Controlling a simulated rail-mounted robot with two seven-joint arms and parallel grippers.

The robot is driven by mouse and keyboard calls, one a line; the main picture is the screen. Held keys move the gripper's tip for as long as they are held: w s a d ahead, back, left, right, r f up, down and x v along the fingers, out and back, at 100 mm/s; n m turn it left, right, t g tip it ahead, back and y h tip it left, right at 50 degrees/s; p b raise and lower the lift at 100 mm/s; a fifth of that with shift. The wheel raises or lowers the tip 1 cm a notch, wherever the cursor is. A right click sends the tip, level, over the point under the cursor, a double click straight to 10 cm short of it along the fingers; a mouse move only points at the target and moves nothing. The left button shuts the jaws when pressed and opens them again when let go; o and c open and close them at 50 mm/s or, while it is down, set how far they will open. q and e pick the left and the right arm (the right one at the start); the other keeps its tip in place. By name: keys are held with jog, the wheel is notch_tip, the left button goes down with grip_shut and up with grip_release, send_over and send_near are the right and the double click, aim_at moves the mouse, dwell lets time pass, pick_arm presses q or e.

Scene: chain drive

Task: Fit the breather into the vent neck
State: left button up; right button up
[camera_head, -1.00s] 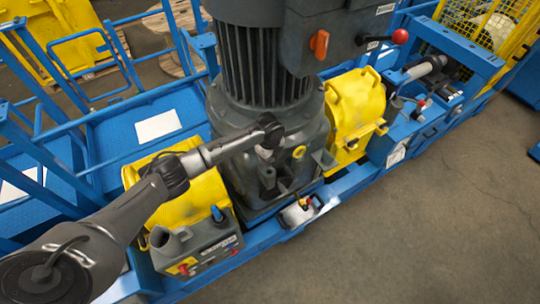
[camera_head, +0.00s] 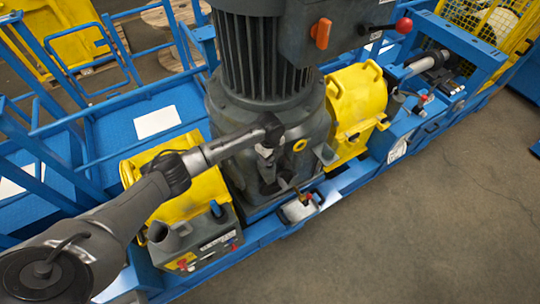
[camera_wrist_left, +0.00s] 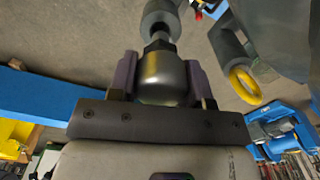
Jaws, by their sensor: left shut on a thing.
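My left gripper (camera_head: 268,146) is in front of the dark grey gearbox housing (camera_head: 305,122), pointing down. In the left wrist view its two fingers (camera_wrist_left: 161,80) are shut on the breather (camera_wrist_left: 161,76), a smooth metallic cap with a dark hex collar. The breather shows small and partly covered in the head view (camera_head: 264,153). In the wrist view a round grey neck (camera_wrist_left: 159,14), which looks like the vent neck, lies straight beyond the breather's stem. I cannot tell whether the stem's end is inside it. My right gripper is not in view.
A yellow ring on a grey neck (camera_wrist_left: 243,86) is close to the right of the gripper in the wrist view. Yellow guards (camera_head: 357,105) flank the gearbox. A grey control box (camera_head: 205,240) sits at the front left. The floor at right is clear.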

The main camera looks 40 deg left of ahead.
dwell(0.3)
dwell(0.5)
pick_arm(q)
jog(key=shift+p, duration=0.35)
dwell(0.4)
dwell(0.4)
jog(key=shift+f, duration=0.15)
dwell(0.3)
jog(key=shift+f+b, duration=0.45)
jog(key=shift+f, duration=0.45)
jog(key=shift+f+b, duration=0.65)
jog(key=shift+f, duration=0.35)
